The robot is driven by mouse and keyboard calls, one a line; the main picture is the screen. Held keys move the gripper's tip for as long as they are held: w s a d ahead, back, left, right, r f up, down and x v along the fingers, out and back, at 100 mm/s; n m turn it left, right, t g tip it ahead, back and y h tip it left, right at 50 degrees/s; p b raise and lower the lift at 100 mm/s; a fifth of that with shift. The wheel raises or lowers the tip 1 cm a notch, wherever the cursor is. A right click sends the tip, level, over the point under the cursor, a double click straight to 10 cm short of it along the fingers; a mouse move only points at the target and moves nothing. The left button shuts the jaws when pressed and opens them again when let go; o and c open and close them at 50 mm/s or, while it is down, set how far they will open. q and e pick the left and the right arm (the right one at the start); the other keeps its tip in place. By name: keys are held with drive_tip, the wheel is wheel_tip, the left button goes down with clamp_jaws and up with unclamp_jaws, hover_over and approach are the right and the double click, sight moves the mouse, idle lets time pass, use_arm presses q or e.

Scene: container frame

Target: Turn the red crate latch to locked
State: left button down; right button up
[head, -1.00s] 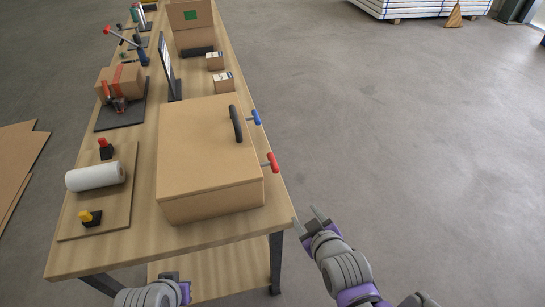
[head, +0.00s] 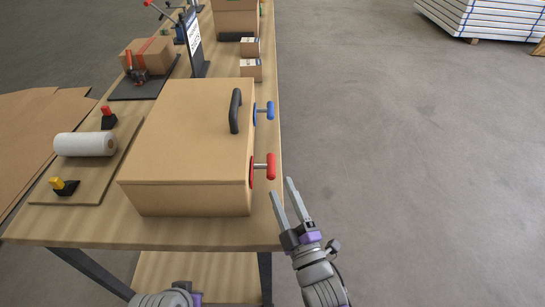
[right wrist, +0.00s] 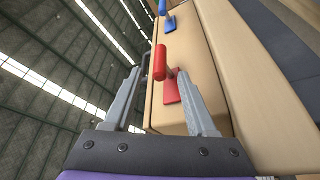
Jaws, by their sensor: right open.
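The red latch (head: 271,166) sticks out from the right side of the brown crate (head: 190,125), near its front corner. In the right wrist view the red latch (right wrist: 161,64) has a round handle on a short shaft and a red plate on the crate wall. My right gripper (head: 281,188) is open and empty, just in front of and below the latch, not touching it. In the right wrist view the latch shows between and beyond the two fingers. A blue latch (head: 270,110) sits farther back on the same side. Of my left arm only a part shows at the bottom edge; its fingers are hidden.
A black handle (head: 235,111) stands on the crate lid. A white roll (head: 86,144) lies on a board to the left. Small boxes (head: 250,69) and a dark sign (head: 193,43) stand behind the crate.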

sight(263, 166)
drive_tip(key=x, duration=1)
drive_tip(key=shift+w+a+r, duration=0.15)
drive_tip(key=shift+w+a, duration=0.1)
drive_tip(key=shift+w, duration=0.05)
clamp_jaws()
